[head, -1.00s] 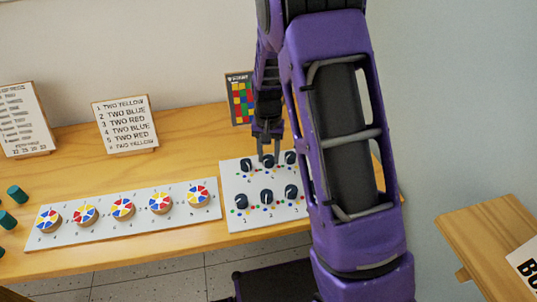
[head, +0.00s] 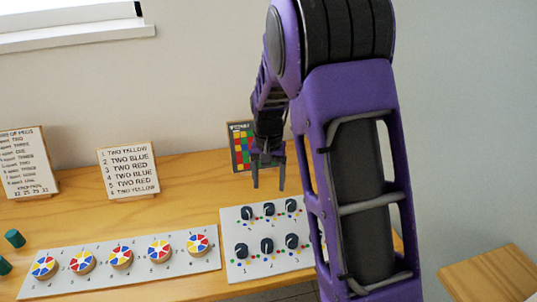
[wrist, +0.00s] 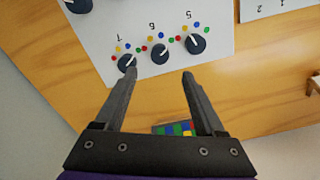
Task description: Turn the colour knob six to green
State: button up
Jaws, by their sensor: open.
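The white knob panel (head: 233,274) lies on the wooden table with two rows of black knobs. My gripper (head: 269,186) is open and empty, pointing down above and behind the back row. The wrist view shows its spread fingers (wrist: 159,75) touching no knob.
A strip with several colour wheels (head: 121,258) lies left of the panel. A card listing colours (head: 128,170) and a colour-grid board (head: 240,148) stand behind. Green pegs (head: 14,238) are at far left. My arm covers the area right of the panel.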

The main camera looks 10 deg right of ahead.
notch_tip(320, 180, up, 9)
jog(key=shift+p, duration=0.45)
jog(key=shift+w, duration=0.1)
